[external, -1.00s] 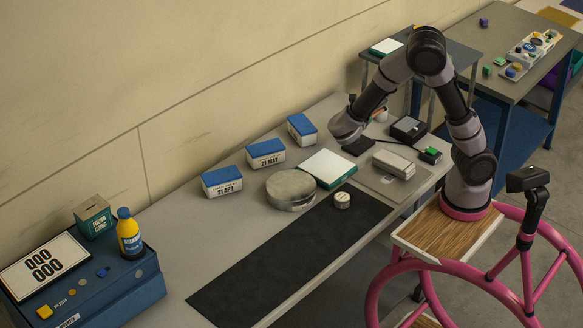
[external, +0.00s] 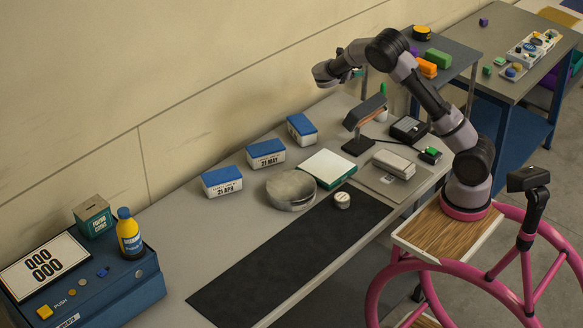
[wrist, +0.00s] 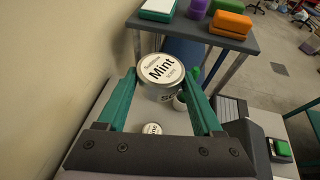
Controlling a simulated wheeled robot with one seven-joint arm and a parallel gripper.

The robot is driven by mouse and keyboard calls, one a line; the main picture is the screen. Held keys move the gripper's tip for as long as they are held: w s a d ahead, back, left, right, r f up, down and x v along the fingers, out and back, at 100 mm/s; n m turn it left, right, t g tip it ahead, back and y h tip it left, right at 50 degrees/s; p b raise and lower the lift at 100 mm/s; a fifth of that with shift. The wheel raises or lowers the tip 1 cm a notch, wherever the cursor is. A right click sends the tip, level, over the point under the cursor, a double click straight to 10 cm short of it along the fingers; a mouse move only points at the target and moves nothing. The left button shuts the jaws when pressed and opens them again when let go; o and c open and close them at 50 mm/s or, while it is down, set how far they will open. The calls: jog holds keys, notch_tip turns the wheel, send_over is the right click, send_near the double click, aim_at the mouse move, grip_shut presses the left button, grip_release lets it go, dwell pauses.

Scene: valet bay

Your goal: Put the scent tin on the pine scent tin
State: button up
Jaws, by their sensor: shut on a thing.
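In the external view my gripper (external: 326,74) is raised above the back of the bench, near the wall; the tin cannot be made out there. In the wrist view a second round tin (wrist: 152,128) with a white lid stands on the bench below, apart from the held tin. Its label is too small to read. A small round light-topped tin (external: 342,200) stands on the dark mat in the external view; its label is unreadable too. I cannot tell which is pine.
Blue-lidded boxes (external: 265,153), a round metal container (external: 291,190) and a white-topped box (external: 326,168) crowd the bench. The dark mat (external: 280,258) is mostly clear.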

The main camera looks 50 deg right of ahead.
jog(key=f, duration=1.9)
jog(key=shift+a+f, duration=0.2)
jog(key=shift+f, duration=0.15)
jog(key=o, duration=1.4)
jog(key=shift+f, duration=0.15)
jog(key=shift+a+r, duration=0.25)
jog(key=v, duration=1.1)
jog(key=shift+a, duration=0.2)
